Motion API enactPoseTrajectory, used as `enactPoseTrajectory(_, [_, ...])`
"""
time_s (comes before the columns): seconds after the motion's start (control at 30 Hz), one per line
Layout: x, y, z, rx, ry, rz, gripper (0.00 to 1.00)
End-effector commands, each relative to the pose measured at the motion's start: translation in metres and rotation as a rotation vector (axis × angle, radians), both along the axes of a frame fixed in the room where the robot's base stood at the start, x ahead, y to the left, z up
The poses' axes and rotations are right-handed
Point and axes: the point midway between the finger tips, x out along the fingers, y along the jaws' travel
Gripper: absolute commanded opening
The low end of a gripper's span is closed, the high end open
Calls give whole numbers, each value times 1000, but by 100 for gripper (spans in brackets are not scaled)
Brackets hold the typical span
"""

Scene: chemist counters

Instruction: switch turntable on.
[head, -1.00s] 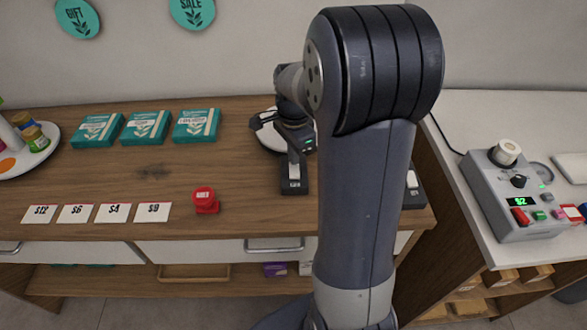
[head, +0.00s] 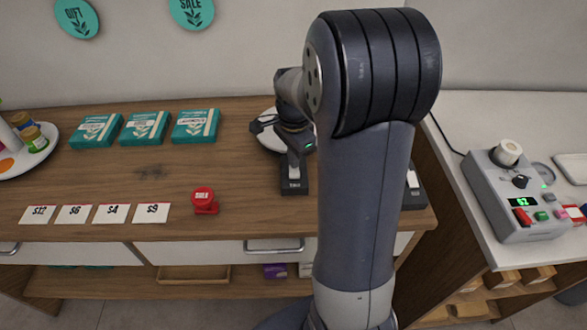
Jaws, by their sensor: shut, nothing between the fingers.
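A small black switch box (head: 294,187) with a pale label on its front lies on the wooden counter, left of my arm. My gripper (head: 295,165) is shut and empty, pointing down at the upper part of this box; I cannot tell whether it touches the rocker.
A red stamp-like object (head: 205,201), several price cards (head: 112,214) and three teal boxes (head: 146,127) stand on the wooden counter (head: 235,170). A round white stand (head: 45,150) with jars is at the far left. A grey device (head: 518,195) with a green display stands on the right counter.

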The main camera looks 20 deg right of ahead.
Motion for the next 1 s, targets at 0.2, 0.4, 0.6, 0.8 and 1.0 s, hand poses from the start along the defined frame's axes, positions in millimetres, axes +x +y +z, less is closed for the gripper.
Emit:
enactPoseTrajectory(0.2, [-1, 0, 15, 1, 3, 0, 0])
enactPoseTrajectory(0.4, [-1, 0, 32, 1, 3, 0, 0])
enactPoseTrajectory(0.6, [0, 0, 48, 1, 2, 0, 0])
enactPoseTrajectory(0.8, [0, 0, 64, 1, 1, 0, 0])
enactPoseTrajectory(1.0, [0, 0, 70, 1, 2, 0, 0])
